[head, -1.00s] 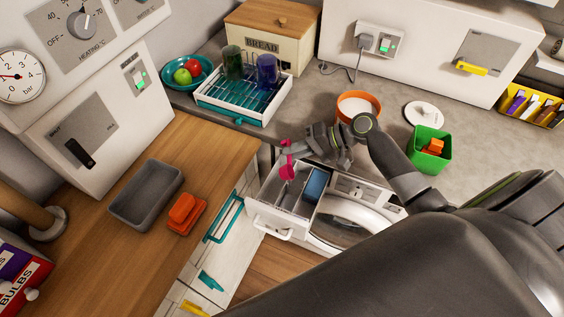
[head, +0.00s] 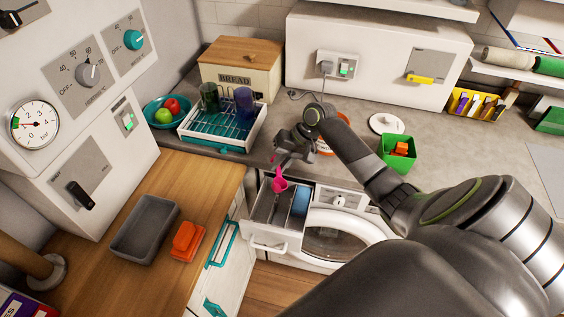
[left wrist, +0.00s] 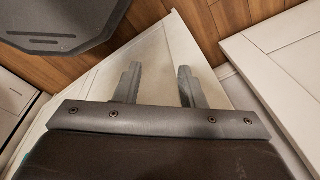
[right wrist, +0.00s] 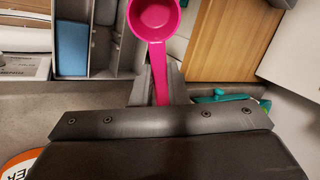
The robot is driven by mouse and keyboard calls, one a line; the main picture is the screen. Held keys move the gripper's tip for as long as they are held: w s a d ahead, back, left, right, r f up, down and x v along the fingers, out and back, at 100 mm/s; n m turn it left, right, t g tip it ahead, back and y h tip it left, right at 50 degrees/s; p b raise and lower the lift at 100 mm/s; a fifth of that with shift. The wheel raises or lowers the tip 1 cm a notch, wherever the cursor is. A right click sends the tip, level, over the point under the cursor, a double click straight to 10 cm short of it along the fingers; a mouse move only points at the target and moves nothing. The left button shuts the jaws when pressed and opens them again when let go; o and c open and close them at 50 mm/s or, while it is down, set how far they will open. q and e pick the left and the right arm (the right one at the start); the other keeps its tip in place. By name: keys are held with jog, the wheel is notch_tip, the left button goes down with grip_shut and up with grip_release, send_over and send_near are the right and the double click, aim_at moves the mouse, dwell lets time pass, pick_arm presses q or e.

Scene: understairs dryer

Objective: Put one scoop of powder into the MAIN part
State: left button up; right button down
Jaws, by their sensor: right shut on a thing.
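The pink scoop (head: 280,184) is held by its handle in my right gripper (head: 284,166), over the back of the open detergent drawer (head: 268,240). In the right wrist view my right gripper (right wrist: 158,78) is shut on the handle, and the scoop's bowl (right wrist: 155,18) shows bare pink inside with no powder visible. The drawer has grey compartments and a blue piece (head: 301,201) in its right one. Compartment labels are not readable. The orange-rimmed tub (head: 326,148) is mostly hidden behind my right arm. My left gripper (left wrist: 160,88) is open and empty.
The washing machine (head: 340,236) stands below the counter. A white lid (head: 387,123) and a green box (head: 398,158) lie right of my arm. A dish rack (head: 222,128) stands behind left. A grey tray (head: 146,228) and an orange block (head: 187,240) sit on the wooden top.

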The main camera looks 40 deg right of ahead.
jog(key=shift+w+a+h, duration=0.15)
jog(key=shift+a+h, duration=0.05)
jog(key=shift+h, duration=0.3)
jog(key=r+g+h+p, duration=0.1)
jog(key=p, duration=0.1)
jog(key=r+h+p, duration=0.1)
jog(key=p, duration=0.1)
jog(key=shift+w+a+r+g+p, duration=0.1)
jog(key=shift+a+r+g+p, duration=0.15)
jog(key=shift+g+p, duration=0.15)
jog(key=shift+a+r+h+p, duration=0.1)
jog(key=shift+r+h+p, duration=0.2)
jog(key=shift+h+p, duration=0.4)
jog(key=shift+w+r+g+h+p, duration=0.15)
jog(key=shift+g+h+p, duration=0.15)
jog(key=shift+g+h, duration=0.25)
